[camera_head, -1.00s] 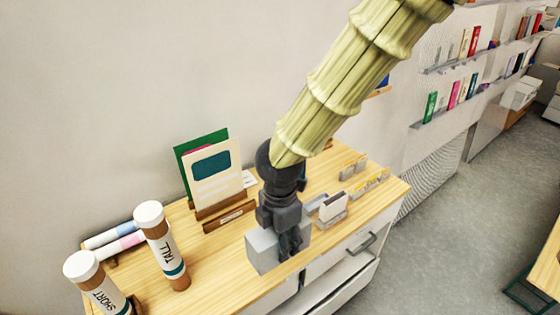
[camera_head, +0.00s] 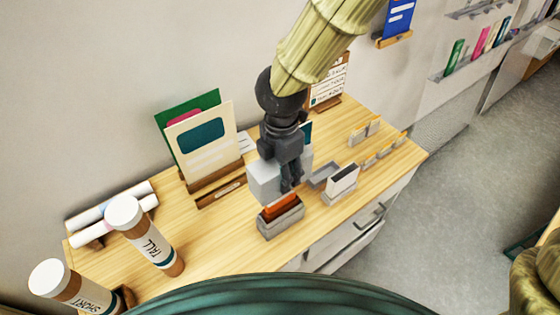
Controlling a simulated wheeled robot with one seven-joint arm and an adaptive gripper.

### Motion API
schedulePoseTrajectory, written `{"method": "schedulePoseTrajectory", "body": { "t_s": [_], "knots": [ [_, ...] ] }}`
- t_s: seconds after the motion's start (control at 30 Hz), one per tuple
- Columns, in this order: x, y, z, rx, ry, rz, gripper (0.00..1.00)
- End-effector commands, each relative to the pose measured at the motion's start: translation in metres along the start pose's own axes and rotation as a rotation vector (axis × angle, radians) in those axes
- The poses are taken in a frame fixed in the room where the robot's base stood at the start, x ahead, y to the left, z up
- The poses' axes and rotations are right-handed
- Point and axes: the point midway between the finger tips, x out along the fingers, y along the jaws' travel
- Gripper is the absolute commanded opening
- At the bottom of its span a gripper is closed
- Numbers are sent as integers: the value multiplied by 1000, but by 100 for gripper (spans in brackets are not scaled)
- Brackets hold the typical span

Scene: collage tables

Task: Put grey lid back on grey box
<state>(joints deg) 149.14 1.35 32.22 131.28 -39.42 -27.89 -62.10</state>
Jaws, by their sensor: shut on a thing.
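The grey lid (camera_head: 263,187) is a pale block-like cover on or just above the wooden table top, partly hidden by my gripper. My gripper (camera_head: 290,187) points down and is shut on the lid. The grey box (camera_head: 281,223) is a low grey base with orange-brown cards standing in it, uncovered, near the table's front edge. The lid is behind and slightly left of the box in the picture, not over the cards. I cannot tell how high the lid is.
A grey card holder (camera_head: 340,184) stands close right of the box. A wooden holder with a cream card (camera_head: 203,145) is at the left. A TALL tube (camera_head: 146,236) and a SHORT tube (camera_head: 75,289) stand at the front left. The table (camera_head: 222,246) is clear left of the box.

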Motion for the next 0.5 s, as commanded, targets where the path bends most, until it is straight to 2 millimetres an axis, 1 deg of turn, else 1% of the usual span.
{"method": "schedulePoseTrajectory", "body": {
  "t_s": [0.03,0.2,0.5],
  "knots": [
    [7,4,2,2,4,-3,28],
    [21,10,5,0,7,-7,28],
    [42,9,4,-2,6,-5,28]
  ]
}}
